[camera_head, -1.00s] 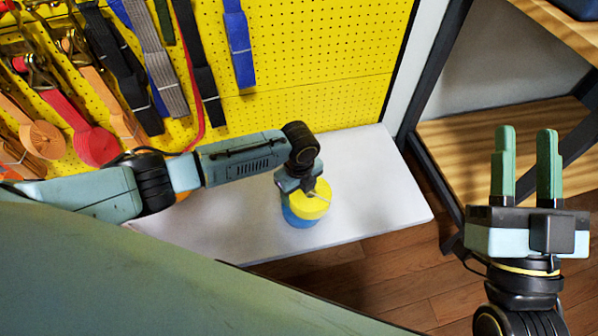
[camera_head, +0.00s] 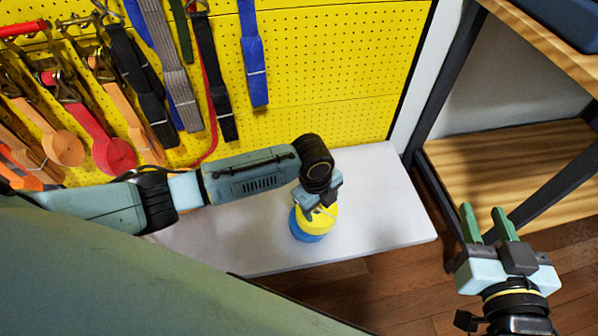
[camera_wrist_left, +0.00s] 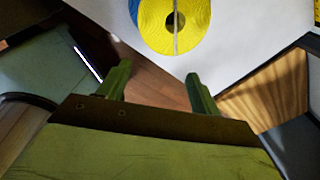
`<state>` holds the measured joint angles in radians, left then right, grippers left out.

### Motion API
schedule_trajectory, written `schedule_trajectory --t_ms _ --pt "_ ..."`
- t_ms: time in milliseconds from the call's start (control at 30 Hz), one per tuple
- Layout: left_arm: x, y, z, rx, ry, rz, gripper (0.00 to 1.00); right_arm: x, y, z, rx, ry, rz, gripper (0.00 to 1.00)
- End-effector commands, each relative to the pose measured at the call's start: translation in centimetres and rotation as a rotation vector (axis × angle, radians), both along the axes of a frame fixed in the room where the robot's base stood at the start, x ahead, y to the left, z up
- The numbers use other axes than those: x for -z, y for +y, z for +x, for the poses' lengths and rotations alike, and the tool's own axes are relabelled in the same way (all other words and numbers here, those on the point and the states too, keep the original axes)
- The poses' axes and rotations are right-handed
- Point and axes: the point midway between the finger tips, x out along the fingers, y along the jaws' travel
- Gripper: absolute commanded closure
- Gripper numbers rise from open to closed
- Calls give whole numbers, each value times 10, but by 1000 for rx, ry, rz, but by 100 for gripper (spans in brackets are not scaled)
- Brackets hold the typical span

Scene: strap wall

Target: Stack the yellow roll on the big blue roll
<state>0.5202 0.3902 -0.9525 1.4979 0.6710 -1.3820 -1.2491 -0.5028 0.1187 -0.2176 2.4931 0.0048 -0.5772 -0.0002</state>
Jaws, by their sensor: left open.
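The yellow roll (camera_head: 320,222) lies flat on top of the big blue roll (camera_head: 303,235) on the white shelf. In the left wrist view the yellow roll (camera_wrist_left: 158,35) shows its dark centre hole, and a sliver of the blue roll (camera_wrist_left: 133,10) shows past its left edge. My left gripper (camera_head: 318,206) is above and by the yellow roll; its wrist hides part of the roll in the head view. In the left wrist view its fingers (camera_wrist_left: 159,82) are spread and empty, with the roll beyond the tips. My right gripper (camera_head: 487,220) is open and empty, away at the right.
The white shelf (camera_head: 390,205) is clear around the rolls. Behind it is a yellow pegboard (camera_head: 330,60) with several hanging straps and coiled orange and red rolls. A wooden rack (camera_head: 490,165) with dark posts stands at the right.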

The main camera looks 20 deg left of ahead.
Motion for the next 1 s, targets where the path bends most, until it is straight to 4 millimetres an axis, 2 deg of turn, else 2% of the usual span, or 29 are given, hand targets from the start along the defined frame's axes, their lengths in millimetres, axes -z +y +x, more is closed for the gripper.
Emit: schedule_trajectory --t_ms 33,133,200,300,367,433,500,633,700,800,1000 --pt "-2 -25 -13 -56 -26 -89 36 0 0 0 0 0 0 64" --pt "-24 -67 -27 -249 -102 -305 36 0 0 0 0 0 0 64" --pt "-49 -85 -32 -412 -149 -466 36 0 0 0 0 -1 0 64" --pt "-90 -90 -36 -658 -207 -692 36 0 0 0 0 -1 0 64" --pt "-116 -81 -38 -808 -241 -823 36 0 0 0 0 -1 0 64" --pt "-146 -62 -42 -976 -283 -967 36 0 0 0 0 -1 0 64" --pt "-174 -37 -46 -1123 -328 -1094 36 0 0 0 0 -1 0 64" --pt "-215 8 -58 -1312 -411 -1272 36 0 0 0 0 -1 0 64" --pt "-229 25 -64 -1371 -446 -1333 36 0 0 0 0 -2 0 64" --pt "-242 39 -70 -1413 -476 -1385 36 0 0 0 0 -2 0 64" --pt "-246 44 -72 -1425 -485 -1400 36 0 0 0 0 -2 0 64"
